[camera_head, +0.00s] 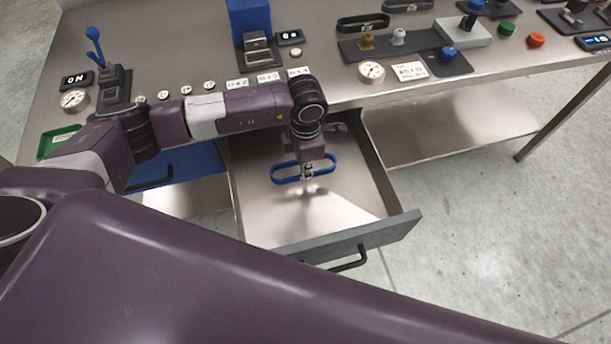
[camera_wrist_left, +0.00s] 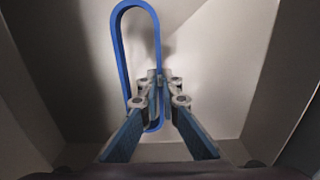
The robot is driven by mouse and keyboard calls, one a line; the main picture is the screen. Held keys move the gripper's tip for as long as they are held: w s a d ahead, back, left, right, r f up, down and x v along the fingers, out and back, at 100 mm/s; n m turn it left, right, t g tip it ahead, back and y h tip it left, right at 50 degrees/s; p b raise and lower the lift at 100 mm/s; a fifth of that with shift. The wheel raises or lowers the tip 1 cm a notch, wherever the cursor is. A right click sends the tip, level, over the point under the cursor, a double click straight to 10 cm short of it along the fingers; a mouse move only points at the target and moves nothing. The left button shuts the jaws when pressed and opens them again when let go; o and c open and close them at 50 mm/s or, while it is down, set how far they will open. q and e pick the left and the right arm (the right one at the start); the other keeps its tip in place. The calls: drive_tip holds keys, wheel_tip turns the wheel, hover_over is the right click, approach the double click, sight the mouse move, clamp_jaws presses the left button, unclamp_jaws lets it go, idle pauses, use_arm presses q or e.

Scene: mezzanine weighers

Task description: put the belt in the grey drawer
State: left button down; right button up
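The belt (camera_head: 274,172) is a blue oval loop inside the outline of the open grey drawer (camera_head: 385,234). My left gripper (camera_head: 308,173) reaches down over the drawer, its fingers at the belt. In the left wrist view, the fingertips (camera_wrist_left: 160,82) come together on one long side of the belt (camera_wrist_left: 119,50), and the loop extends to the left. The belt appears held above the drawer floor; the exact gap is hard to judge. The drawer holds nothing else that I can see. My right gripper is not in view.
A blue drawer (camera_head: 185,163) with a black handle is left of the grey one, partly behind my arm. The metal bench (camera_head: 205,45) above carries a blue-knobbed lever (camera_head: 95,45), gauges, labels and black belts (camera_head: 363,22). A lower shelf (camera_head: 430,135) lies to the right.

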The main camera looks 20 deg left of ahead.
use_arm(q)
wheel_tip(320, 180, down, 4)
idle(0.4)
drive_tip(key=shift+f, duration=0.2)
drive_tip(key=c, duration=2.2)
unclamp_jaws()
drive_tip(key=shift+r, duration=0.1)
drive_tip(key=shift+o, duration=0.2)
drive_tip(key=shift+r, duration=0.1)
wheel_tip(320, 180, up, 12)
drive_tip(key=shift+r+b, duration=0.1)
drive_tip(key=shift+b, duration=0.75)
